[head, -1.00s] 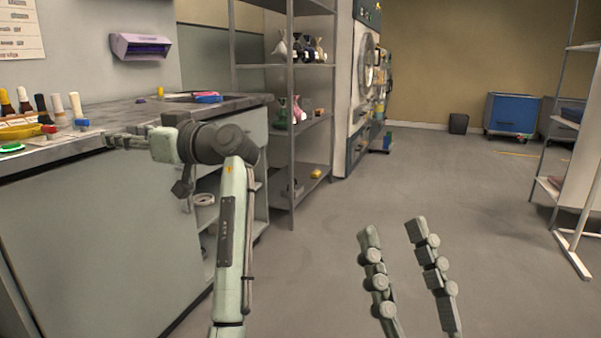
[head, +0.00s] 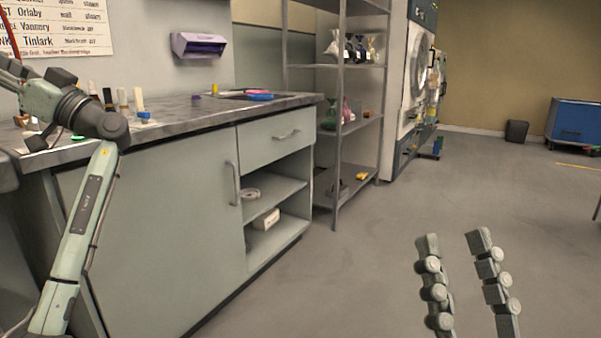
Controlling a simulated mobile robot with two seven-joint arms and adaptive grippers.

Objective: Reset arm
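My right gripper (head: 453,240) shows at the lower right of the head view. Its two fingers point up and stand apart with nothing between them, so it is open and empty above the floor. My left arm (head: 85,200) rises at the left, in front of the counter, and bends at a dark joint toward the left edge. Its gripper is outside the picture.
A blue cart (head: 577,122) and dark bin (head: 516,131) are at the back. The middle floor is clear.

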